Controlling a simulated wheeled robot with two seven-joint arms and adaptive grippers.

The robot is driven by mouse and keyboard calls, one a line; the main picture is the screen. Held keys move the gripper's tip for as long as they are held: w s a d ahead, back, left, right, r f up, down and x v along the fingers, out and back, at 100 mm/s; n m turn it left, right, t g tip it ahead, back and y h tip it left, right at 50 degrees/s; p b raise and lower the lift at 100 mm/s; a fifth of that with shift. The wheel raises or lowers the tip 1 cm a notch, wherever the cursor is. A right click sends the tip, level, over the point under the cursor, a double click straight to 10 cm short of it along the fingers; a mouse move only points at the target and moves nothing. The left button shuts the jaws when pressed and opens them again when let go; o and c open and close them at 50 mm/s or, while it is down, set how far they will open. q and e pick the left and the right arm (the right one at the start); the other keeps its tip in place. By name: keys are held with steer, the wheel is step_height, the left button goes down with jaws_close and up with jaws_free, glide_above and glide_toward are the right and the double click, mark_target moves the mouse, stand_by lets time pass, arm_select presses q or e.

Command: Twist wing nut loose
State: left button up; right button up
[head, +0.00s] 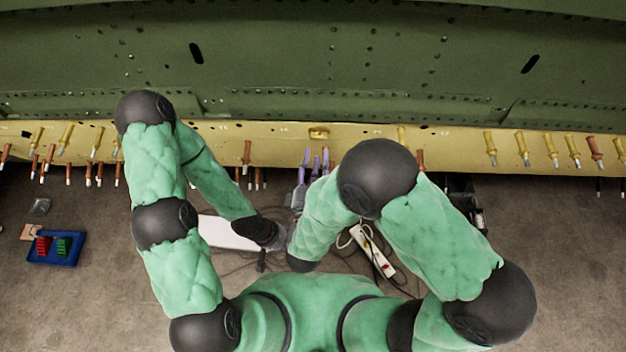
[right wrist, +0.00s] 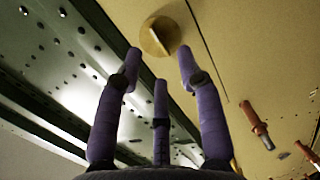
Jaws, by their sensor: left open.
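The wing nut (head: 319,132) is a small yellow piece on the yellow panel strip in the head view. In the right wrist view it is a round brass disc (right wrist: 158,36) with a raised bar across it. My right gripper (head: 315,158) has purple fingers pointing up at it. In the right wrist view the fingers (right wrist: 160,56) are spread, with the disc just beyond and between the outer tips. No clear contact shows. My left gripper (head: 262,262) is small and dark in the head view, low beside the white box, open and away from the wing nut.
The green riveted fuselage skin (head: 300,60) spans the top, with the yellow strip (head: 460,142) below it. Several copper and yellow fasteners (head: 247,152) stick out along the strip. A white box (head: 222,232), a power strip (head: 372,250), cables and a blue tray (head: 70,258) lie on the floor.

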steer(key=s, duration=0.6)
steer(key=shift+s+a+f, duration=0.2)
steer(key=shift+a+f, duration=0.1)
steer(key=shift+f, duration=0.05)
steer(key=w+d+f+m+g+y, duration=0.1)
steer(key=w+f+m+g, duration=0.15)
steer(key=f, duration=0.35)
steer(key=w+d+f+m+g, duration=0.2)
steer(key=f+m+g, duration=0.2)
steer(key=f, duration=0.2)
steer(key=w+d+f+m+g+y, duration=0.1)
steer(key=w+f+m+g, duration=0.15)
steer(key=f, duration=0.35)
steer(key=s+d+f+m+g+y, duration=0.4)
steer(key=s+d+f+m+g, duration=0.3)
steer(key=s, duration=0.6)
step_height(320, 180, down, 4)
steer(key=m+g, duration=0.2)
steer(key=m, duration=0.1)
